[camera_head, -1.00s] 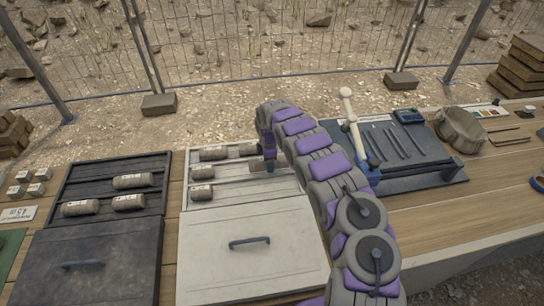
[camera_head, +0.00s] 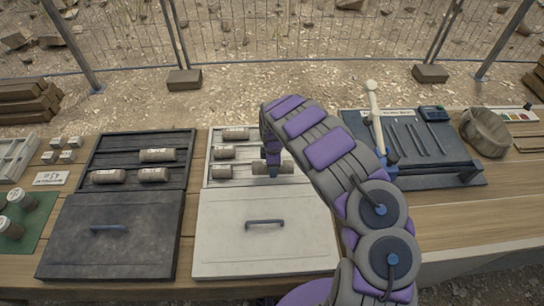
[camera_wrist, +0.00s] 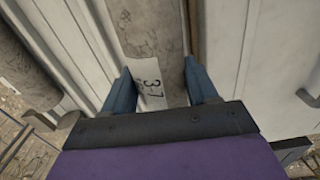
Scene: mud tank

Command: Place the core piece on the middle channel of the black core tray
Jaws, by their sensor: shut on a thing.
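My gripper (camera_head: 273,170) is over the lower right of the white core tray (camera_head: 328,262). It is shut on a grey-brown core piece (camera_head: 288,167), which sits in or just over the lower channel. The wrist view shows this core piece (camera_wrist: 150,35) with a white label, reading about "3-7", between my two blue fingers (camera_wrist: 165,92). I cannot tell whether it is lifted clear. The black core tray (camera_head: 92,185) is to the left. Its middle channel holds one core at the right, its lower channel two, and its upper channel looks empty.
Several other cores, such as one at the top (camera_head: 236,134), lie in the white tray. A green mat with jars (camera_head: 20,200) is far left.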

